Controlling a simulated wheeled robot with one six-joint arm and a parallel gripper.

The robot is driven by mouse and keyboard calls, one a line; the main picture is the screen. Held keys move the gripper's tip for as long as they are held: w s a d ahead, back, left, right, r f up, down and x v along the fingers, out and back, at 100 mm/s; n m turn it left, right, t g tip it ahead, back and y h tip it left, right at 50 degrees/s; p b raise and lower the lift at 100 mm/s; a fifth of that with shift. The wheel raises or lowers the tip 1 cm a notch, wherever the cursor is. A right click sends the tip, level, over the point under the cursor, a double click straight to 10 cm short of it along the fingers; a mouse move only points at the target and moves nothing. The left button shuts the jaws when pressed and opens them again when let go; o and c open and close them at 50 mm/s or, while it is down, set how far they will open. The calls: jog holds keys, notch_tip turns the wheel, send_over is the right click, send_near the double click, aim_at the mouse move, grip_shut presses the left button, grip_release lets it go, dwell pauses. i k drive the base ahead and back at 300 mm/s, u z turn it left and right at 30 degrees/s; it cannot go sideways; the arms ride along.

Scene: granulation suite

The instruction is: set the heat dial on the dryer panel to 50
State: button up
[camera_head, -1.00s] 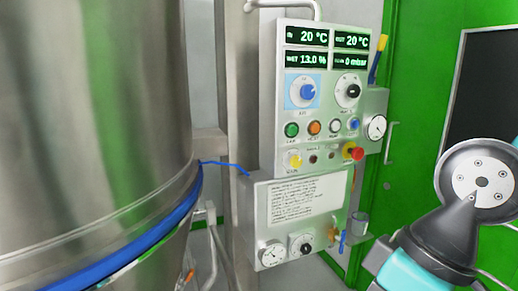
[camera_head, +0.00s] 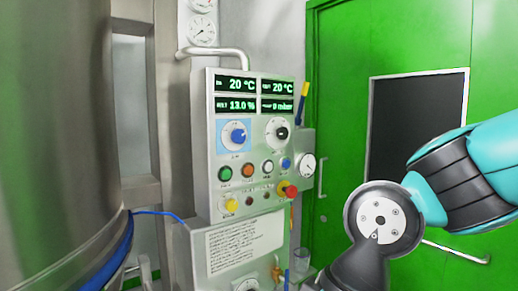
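The dryer panel (camera_head: 213,182) is a grey upright box left of the middle in the head view. Two dials sit below its displays: a blue knob (camera_head: 238,135) on a light blue square at left, and a black knob (camera_head: 282,132) on a white round plate at right. The dial labels are too small to read, so I cannot tell which one is heat or where it is set. The displays (camera_head: 254,95) read 20 °C twice, 13.0 % and 0 mbar. My arm shows at the right, apart from the panel. My gripper is out of view.
Green, orange, white and blue buttons (camera_head: 247,170) sit below the dials, with a yellow knob (camera_head: 231,205) and a red knob (camera_head: 290,191) lower down. A round gauge (camera_head: 307,163) sticks out at right. A large steel vessel (camera_head: 55,130) stands at left, and a green door (camera_head: 340,100) is behind.

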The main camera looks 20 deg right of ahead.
aim_at(282, 133)
jog(key=k, duration=1.15)
jog(key=z, duration=0.85)
jog(key=i, duration=1.05)
jog(key=u, duration=0.6)
jog(key=i, duration=0.7)
jog(key=u, duration=0.8)
